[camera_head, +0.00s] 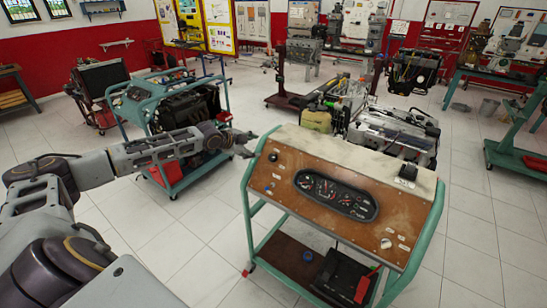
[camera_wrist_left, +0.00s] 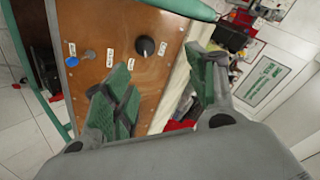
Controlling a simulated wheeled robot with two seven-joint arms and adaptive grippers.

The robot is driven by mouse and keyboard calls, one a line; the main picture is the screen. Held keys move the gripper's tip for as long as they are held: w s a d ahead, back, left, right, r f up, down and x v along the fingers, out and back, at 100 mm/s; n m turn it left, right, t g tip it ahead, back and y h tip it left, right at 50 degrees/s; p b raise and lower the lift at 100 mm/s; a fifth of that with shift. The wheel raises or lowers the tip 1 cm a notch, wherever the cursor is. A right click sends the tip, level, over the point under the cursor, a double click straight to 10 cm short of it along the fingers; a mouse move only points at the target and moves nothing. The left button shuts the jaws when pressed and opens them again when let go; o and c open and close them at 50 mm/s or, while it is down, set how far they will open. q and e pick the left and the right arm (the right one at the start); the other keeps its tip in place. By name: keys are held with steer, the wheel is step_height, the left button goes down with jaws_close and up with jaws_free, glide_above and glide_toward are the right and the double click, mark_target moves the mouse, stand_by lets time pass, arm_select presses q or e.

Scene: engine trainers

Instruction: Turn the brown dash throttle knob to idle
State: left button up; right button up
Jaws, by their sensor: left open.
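The brown dash panel (camera_head: 335,200) slopes on a teal-framed engine trainer, with a gauge cluster (camera_head: 336,194) in its middle. A round black knob (camera_head: 273,157) sits near the panel's upper left corner. In the wrist view this black knob (camera_wrist_left: 146,46) has small white labels around it, too small to read. My left gripper (camera_head: 245,143) is in the air just left of that corner. In the wrist view the left gripper (camera_wrist_left: 163,85) has its green-padded fingers apart, with nothing between them, and the knob shows beyond them, not touched. My right gripper is out of view.
A blue button (camera_wrist_left: 88,57) is beside the knob on the panel. A second teal trainer (camera_head: 150,90) stands back left. Open tiled floor lies left of the trainer.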

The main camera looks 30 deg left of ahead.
arm_select(q)
steer(key=shift+s+d+f+m+g, duration=0.2)
steer(key=shift+s+d+f+m, duration=0.1)
steer(key=shift+m, duration=0.65)
steer(key=shift+s+d+f+m+g, duration=0.2)
steer(key=shift+s+f+m, duration=0.1)
steer(key=shift+m, duration=0.65)
steer(key=shift+w+f, duration=0.1)
steer(key=shift+w, duration=0.05)
